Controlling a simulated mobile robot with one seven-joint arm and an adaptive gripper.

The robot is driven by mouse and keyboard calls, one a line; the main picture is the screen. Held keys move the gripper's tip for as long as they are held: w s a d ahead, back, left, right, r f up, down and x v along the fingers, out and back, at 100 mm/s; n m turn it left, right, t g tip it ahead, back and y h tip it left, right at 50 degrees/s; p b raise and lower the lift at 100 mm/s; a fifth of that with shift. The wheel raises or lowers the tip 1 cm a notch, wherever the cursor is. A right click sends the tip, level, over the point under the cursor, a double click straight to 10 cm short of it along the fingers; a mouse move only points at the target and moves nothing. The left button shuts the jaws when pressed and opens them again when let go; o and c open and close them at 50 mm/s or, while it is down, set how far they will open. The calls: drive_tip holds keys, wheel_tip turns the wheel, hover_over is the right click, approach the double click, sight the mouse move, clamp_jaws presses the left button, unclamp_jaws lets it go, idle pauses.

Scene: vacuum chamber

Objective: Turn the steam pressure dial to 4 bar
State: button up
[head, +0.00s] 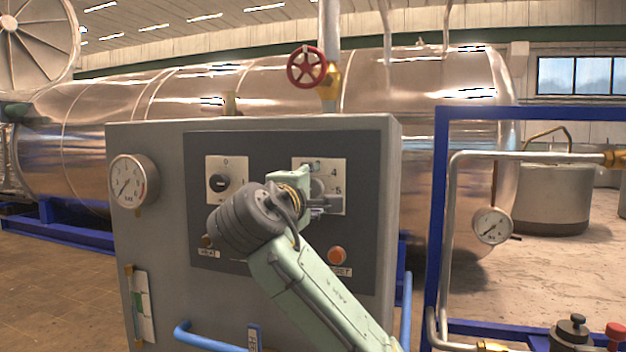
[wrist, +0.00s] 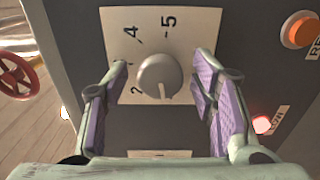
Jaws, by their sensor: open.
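The steam pressure dial (wrist: 160,74) is a round grey knob on a pale scale plate (wrist: 190,28) with 2, 4 and 5 legible. My gripper (wrist: 162,63) is open, with one purple-padded finger on each side of the knob and visible gaps between. In the head view, my gripper (head: 318,203) is at the right-hand plate (head: 338,168) on the panel and partly hides the dial (head: 322,186).
A black switch (head: 220,183) sits on the panel's left plate. An orange button (head: 337,256) is below the dial; it also shows in the wrist view (wrist: 300,30). A pressure gauge (head: 133,181) is at the cabinet's left. A blue frame (head: 440,200) with pipes stands to the right.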

drive_tip(key=shift+w+d, duration=0.15)
drive_tip(key=shift+w, duration=0.25)
drive_tip(key=c, duration=1.1)
drive_tip(key=shift+c, duration=0.2)
drive_tip(key=shift+f, duration=0.1)
